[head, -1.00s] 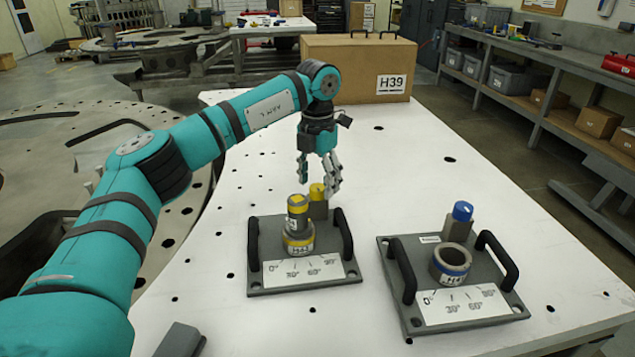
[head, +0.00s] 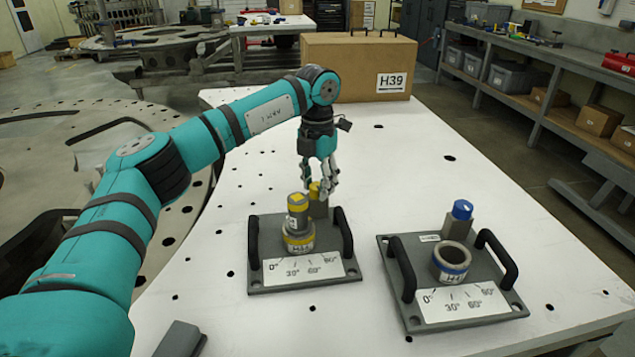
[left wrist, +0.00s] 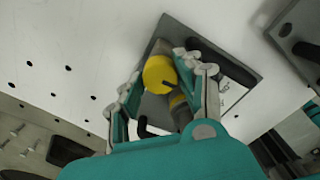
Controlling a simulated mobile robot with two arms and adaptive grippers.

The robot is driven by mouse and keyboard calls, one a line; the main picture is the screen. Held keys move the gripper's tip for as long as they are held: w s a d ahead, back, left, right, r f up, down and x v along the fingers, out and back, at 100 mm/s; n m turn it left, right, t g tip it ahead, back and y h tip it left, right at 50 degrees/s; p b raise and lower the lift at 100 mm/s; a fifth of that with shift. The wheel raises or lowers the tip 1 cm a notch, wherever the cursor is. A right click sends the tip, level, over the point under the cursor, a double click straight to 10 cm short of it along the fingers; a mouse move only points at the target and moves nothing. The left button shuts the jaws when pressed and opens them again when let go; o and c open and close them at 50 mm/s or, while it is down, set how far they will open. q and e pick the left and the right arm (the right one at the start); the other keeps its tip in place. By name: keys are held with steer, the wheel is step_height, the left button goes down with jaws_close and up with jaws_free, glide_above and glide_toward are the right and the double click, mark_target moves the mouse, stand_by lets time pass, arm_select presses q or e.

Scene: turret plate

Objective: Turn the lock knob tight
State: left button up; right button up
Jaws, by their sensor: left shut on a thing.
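The left turret plate (head: 262,276) lies on the white table with a yellow-banded turret (head: 298,222) standing on it. Behind the turret is a yellow lock knob (head: 315,190) on a grey block; the knob also shows in the left wrist view (left wrist: 158,72), with a dark mark on its face. My left gripper (head: 320,187) points down at this knob, its fingers shut on it and partly hiding it. A second plate (head: 405,318) on the right has a blue knob (head: 462,209) and a blue-banded open ring (head: 451,262). My right gripper is out of view.
Black handles (head: 345,233) flank the turret on the left plate, close to my gripper. A cardboard box (head: 345,70) marked H39 stands at the table's back. The white table is clear between box and plates. Shelves (head: 560,100) stand at right.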

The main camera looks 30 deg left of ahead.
arm_select(q)
steer(key=m+p, duration=0.1)
steer(key=m, duration=0.2)
steer(key=shift+r+m+p, duration=0.15)
steer(key=shift+m+p, duration=0.25)
steer(key=m+p, duration=0.1)
steer(key=m, duration=0.3)
steer(key=shift+m, duration=0.3)
steer(key=m+p, duration=0.1)
steer(key=m, duration=0.4)
steer(key=shift+m, duration=2.3)
steer(key=o, duration=1.2)
steer(key=shift+c, duration=0.2)
